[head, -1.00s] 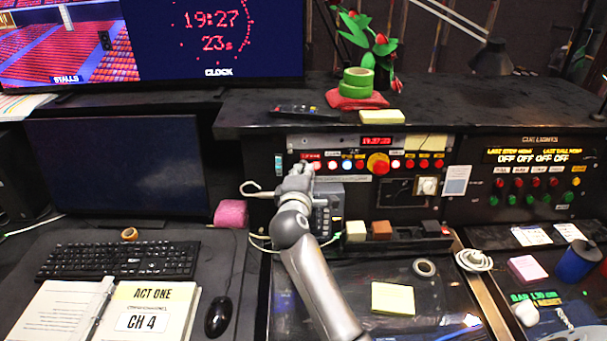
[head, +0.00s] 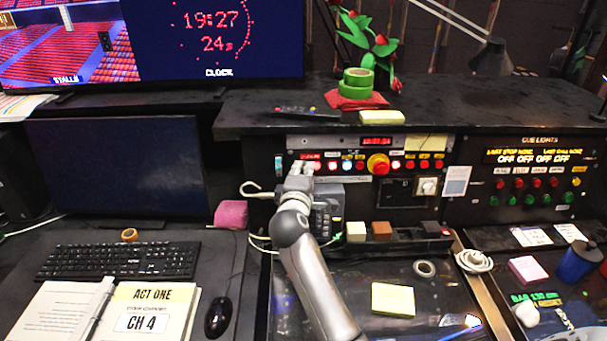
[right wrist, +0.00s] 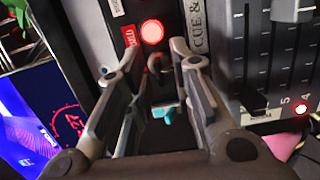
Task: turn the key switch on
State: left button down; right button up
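My right gripper (head: 299,175) is at the left end of the lit control panel (head: 340,181) in the head view and hides part of it. In the right wrist view, the two fingers of this gripper (right wrist: 157,52) stand apart, on either side of a small dark piece, probably the key switch (right wrist: 158,68). I cannot tell whether the fingers touch it, or which way it is turned. A teal piece (right wrist: 167,113) shows lower between the fingers. A lit red lamp (right wrist: 152,32) is just beyond the fingertips. My left gripper is not in view.
A grey desk phone (head: 327,212) sits close below the gripper. A large red button (head: 379,164) and several lit buttons lie to the right. A slider panel (right wrist: 268,60) is at the right of the wrist view. A dark monitor (head: 115,168) stands left.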

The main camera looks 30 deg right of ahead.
dwell(0.3)
jog(key=v, duration=0.7)
jog(key=shift+s+a, duration=0.15)
jog(key=shift+s, duration=0.05)
dwell(0.4)
